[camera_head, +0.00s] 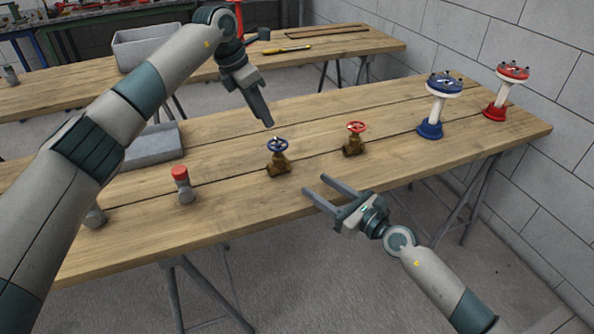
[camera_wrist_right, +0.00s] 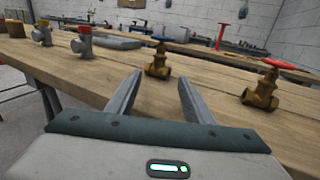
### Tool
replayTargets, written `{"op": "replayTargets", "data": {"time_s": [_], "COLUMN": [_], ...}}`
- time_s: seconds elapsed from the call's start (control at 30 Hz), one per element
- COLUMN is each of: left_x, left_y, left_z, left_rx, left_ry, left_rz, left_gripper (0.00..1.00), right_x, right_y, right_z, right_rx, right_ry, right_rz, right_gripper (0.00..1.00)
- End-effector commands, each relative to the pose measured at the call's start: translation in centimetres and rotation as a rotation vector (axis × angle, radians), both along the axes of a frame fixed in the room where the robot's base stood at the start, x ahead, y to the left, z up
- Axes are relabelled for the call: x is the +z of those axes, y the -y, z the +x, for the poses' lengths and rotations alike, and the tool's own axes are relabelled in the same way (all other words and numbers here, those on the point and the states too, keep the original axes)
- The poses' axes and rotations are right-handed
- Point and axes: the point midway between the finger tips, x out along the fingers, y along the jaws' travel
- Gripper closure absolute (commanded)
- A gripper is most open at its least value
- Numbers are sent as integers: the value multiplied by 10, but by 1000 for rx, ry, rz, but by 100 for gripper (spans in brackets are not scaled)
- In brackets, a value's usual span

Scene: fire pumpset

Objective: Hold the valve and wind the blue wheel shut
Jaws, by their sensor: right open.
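A small brass valve (camera_head: 279,167) with a blue wheel (camera_head: 277,145) stands upright on the front wooden table. It also shows in the right wrist view, where the brass valve (camera_wrist_right: 157,66) appears beyond and between my right fingers. My right gripper (camera_head: 315,184) is open and empty at the table's front edge, in front of the valve and apart from it. My left gripper (camera_head: 267,123) points down just behind and above the blue wheel, seemingly apart from it. Its fingers are seen edge-on, so their opening is unclear.
A brass valve with a red wheel (camera_head: 356,127) stands to the right. Farther right are a large blue wheel stand (camera_head: 431,129) and a red wheel stand (camera_head: 494,112). A red-capped fitting (camera_head: 181,173) and grey tray (camera_head: 153,148) are left. Bare tabletop separates the valves.

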Motion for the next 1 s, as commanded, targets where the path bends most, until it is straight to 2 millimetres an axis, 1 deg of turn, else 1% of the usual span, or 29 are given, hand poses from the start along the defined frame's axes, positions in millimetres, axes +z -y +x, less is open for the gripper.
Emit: {"op": "replayTargets", "data": {"time_s": [0.27,0.7,1.0], "left_x": [0,0,0], "left_y": [0,0,0], "left_z": [0,0,0], "left_rx": [0,0,0], "left_ry": [0,0,0], "left_rz": [0,0,0], "left_gripper": [69,69,69], "right_x": [1,1,1], "right_y": [-19,-66,-96], "right_z": [22,77,111], "right_rx": [1,0,0], "right_ry": [0,-1,-2], "right_rz": [3,3,4], "right_gripper": [53,53,53]}}
